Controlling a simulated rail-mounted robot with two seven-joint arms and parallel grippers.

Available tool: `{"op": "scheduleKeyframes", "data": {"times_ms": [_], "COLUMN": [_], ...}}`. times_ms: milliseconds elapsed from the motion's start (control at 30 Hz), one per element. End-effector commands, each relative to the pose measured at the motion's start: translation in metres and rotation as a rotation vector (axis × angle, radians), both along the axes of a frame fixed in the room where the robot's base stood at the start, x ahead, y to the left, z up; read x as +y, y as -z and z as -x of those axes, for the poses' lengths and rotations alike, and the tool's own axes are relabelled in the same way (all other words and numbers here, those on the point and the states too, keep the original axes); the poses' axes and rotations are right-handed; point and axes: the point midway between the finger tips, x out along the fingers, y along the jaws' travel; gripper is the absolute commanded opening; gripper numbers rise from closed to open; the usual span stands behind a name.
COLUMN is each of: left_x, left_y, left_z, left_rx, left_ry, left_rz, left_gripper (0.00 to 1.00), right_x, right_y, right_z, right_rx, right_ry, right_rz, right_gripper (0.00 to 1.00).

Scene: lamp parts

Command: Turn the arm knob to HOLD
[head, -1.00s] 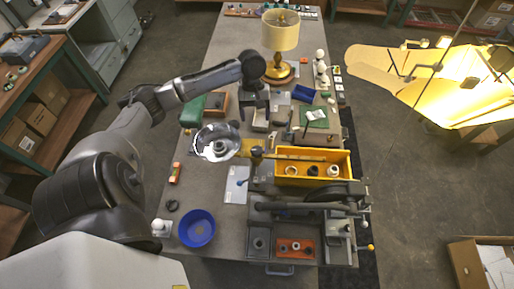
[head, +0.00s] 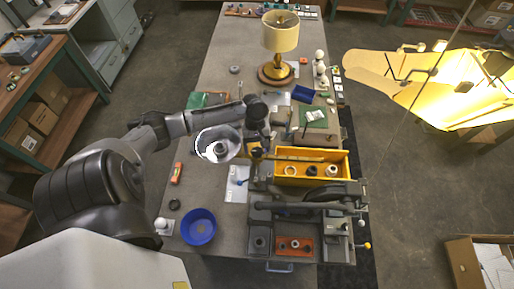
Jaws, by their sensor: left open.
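My left gripper (head: 256,138) hangs from my left arm, pointing down over the middle of the bench, just left of the yellow bin. It is open and small in the picture. Directly below it stands a dark post with a knob-like top (head: 255,153), which may be the arm knob; the gripper partly hides it, and I cannot tell if they touch. A long dark arm (head: 300,206) lies across the grey fixture at the front of the bench. No HOLD mark is readable. My right gripper is not in view.
A yellow bin (head: 347,166) with rings stands right of the gripper. A red tray (head: 294,248) lies in front.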

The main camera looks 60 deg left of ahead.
Motion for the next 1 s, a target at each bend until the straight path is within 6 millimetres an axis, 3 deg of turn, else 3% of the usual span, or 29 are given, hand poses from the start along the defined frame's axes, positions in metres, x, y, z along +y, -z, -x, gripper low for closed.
{"op": "scheduleKeyframes", "data": {"times_ms": [533, 1000], "left_x": [-0.0044, -0.0043], "left_y": [0.0117, 0.0113], "left_z": [0.0018, 0.0016], "left_rx": [0.001, 0.000], "left_ry": [0.000, 0.000], "left_rz": [-0.001, -0.001], "left_gripper": [0.71, 0.26], "right_x": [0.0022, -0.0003], "right_y": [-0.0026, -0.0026], "right_z": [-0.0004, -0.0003], "right_rx": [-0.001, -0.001], "right_ry": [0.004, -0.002], "right_rz": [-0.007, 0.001], "right_gripper": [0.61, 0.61]}}
